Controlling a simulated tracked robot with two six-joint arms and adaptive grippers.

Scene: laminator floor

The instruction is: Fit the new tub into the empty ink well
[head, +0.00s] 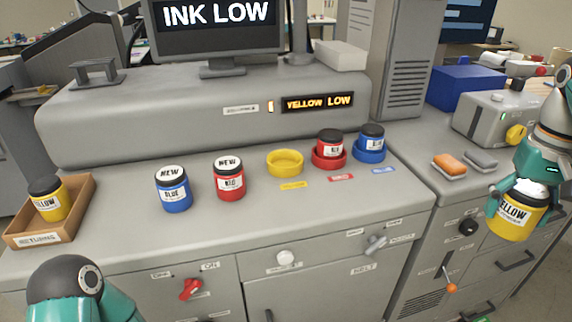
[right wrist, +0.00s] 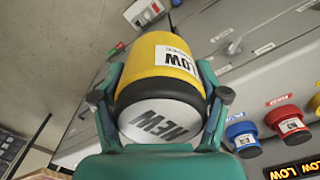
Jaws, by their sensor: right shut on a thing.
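The new yellow tub (head: 512,220), with a dark collar and white lid, is held in my right gripper (head: 522,196) at the far right, in front of the side cabinet. In the right wrist view the yellow tub (right wrist: 168,62) sits between both fingers (right wrist: 160,95), its lid marked NEW toward the camera. The empty yellow ink well (head: 285,163) is an open ring on the counter, well left of the tub. The red well (head: 330,160) and blue well (head: 369,152) each hold a tub. Of my left arm only a link shows; its gripper is out of view.
New blue (head: 173,190) and red (head: 229,180) tubs stand on the counter left of the yellow well. A wooden tray (head: 72,218) holds a tilted, dark-lidded yellow tub. Orange (head: 449,163) and grey sponges lie on the side cabinet. The sign (head: 318,102) reads YELLOW LOW.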

